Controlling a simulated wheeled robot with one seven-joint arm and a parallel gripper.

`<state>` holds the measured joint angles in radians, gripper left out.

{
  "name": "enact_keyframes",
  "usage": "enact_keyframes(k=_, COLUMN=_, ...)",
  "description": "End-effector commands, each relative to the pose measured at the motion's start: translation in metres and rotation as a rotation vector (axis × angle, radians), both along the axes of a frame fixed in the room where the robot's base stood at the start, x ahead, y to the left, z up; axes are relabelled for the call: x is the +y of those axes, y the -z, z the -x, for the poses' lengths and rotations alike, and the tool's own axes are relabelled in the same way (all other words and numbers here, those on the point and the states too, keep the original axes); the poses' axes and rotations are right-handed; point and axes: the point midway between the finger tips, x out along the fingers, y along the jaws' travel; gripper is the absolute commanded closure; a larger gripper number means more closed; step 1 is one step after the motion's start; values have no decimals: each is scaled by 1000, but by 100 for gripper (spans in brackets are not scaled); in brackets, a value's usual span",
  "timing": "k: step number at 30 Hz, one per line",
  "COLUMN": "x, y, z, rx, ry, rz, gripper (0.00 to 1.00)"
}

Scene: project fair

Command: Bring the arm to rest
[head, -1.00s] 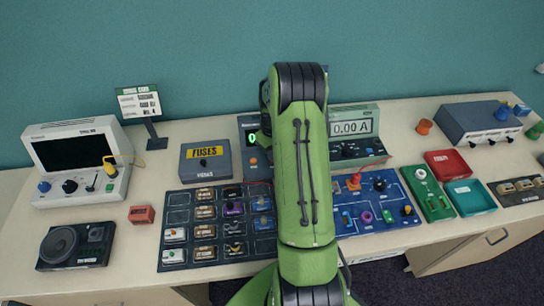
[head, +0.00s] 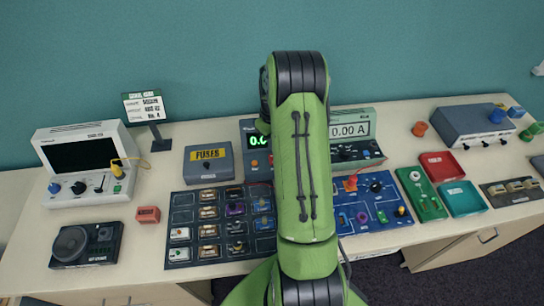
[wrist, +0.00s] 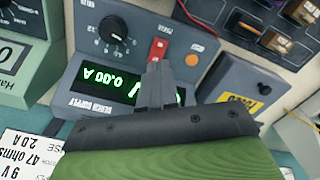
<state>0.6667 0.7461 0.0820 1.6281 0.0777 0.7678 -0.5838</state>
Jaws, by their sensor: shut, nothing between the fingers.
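My green arm reaches over the middle of the bench in the head view and hides my gripper there. In the wrist view my gripper (wrist: 157,82) is shut and empty, its dark fingers in front of the bench supply (wrist: 85,72). The supply has a black knob (wrist: 113,31), an orange button (wrist: 192,60) and a green lit display reading 0.00 A, partly covered by the fingers. A red part (wrist: 158,48) shows just beyond the fingertips; I cannot tell whether they touch it. The supply (head: 250,128) is partly hidden behind my arm in the head view.
A grey fuses box (head: 209,170) stands left of the supply, a meter (head: 365,118) right of it. A dark component tray (head: 183,210) and a blue circuit board (head: 375,226) lie in front. Red (head: 432,157) and teal (head: 462,210) trays lie right.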

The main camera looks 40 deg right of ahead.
Motion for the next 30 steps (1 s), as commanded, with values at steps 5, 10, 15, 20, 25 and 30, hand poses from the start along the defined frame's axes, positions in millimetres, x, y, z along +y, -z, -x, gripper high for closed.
enact_keyframes(k=5, x=0, y=1, z=0, rx=0, ry=0, rz=0, gripper=100)
enact_keyframes(k=10, x=3, y=-5, z=-1, rx=-6, ry=-3, rz=4, gripper=100)
enact_keyframes(k=15, x=53, y=-74, z=-3, rx=-73, ry=-29, rz=55, gripper=100)
enact_keyframes(k=20, x=128, y=-150, z=27, rx=-174, ry=-47, rz=96, gripper=100)
enact_keyframes(k=25, x=199, y=-200, z=90, rx=-305, ry=-62, rz=100, gripper=100)
enact_keyframes(k=30, x=245, y=-211, z=162, rx=-429, ry=-72, rz=59, gripper=100)
